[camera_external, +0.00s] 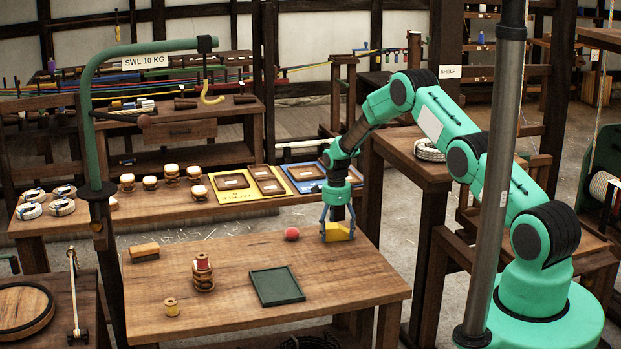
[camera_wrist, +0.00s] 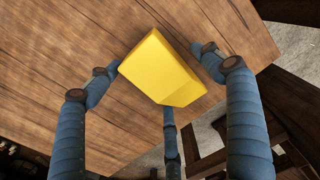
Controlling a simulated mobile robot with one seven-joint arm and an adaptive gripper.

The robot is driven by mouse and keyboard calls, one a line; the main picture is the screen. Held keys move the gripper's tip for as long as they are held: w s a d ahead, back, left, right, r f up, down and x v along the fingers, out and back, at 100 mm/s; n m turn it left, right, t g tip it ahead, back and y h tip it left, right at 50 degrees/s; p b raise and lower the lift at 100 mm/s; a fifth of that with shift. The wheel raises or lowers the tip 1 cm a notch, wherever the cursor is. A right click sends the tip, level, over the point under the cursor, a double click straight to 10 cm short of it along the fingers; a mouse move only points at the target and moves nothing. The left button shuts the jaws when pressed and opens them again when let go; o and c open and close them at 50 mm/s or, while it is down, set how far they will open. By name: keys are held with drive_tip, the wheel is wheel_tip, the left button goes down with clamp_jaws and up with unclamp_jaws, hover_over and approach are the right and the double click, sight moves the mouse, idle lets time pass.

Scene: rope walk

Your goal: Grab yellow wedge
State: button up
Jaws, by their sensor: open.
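The yellow wedge (camera_external: 337,232) lies near the far right corner of the wooden table in the external view. In the wrist view the yellow wedge (camera_wrist: 160,70) sits on the wood grain between my fingers, close to the table's edge. My gripper (camera_external: 336,222) points down over it, with its blue fingers spread around it. In the wrist view my gripper (camera_wrist: 158,80) shows fingers on the left, right and below the wedge. The fingers are open; whether any fingertip touches the wedge I cannot tell.
On the table (camera_external: 340,285) are a red ball (camera_external: 291,234) just left of the wedge, a dark green tray (camera_external: 277,287), stacked spools (camera_external: 203,273), a small spool (camera_external: 171,307) and a brown block (camera_external: 144,252). The table's edge is close to the wedge.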

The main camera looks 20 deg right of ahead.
sight(336, 227)
drive_tip(key=c, duration=1.4)
drive_tip(key=shift+r, duration=0.1)
drive_tip(key=shift+r, duration=0.75)
wheel_tip(336, 227, up, 2)
drive_tip(key=s+d, duration=0.1)
drive_tip(key=s, duration=0.4)
drive_tip(key=s+d+r+p, duration=0.1)
drive_tip(key=s, duration=0.4)
drive_tip(key=s+d, duration=0.1)
drive_tip(key=s, duration=0.4)
drive_tip(key=shift+s+r, duration=0.15)
drive_tip(key=shift+s, duration=0.2)
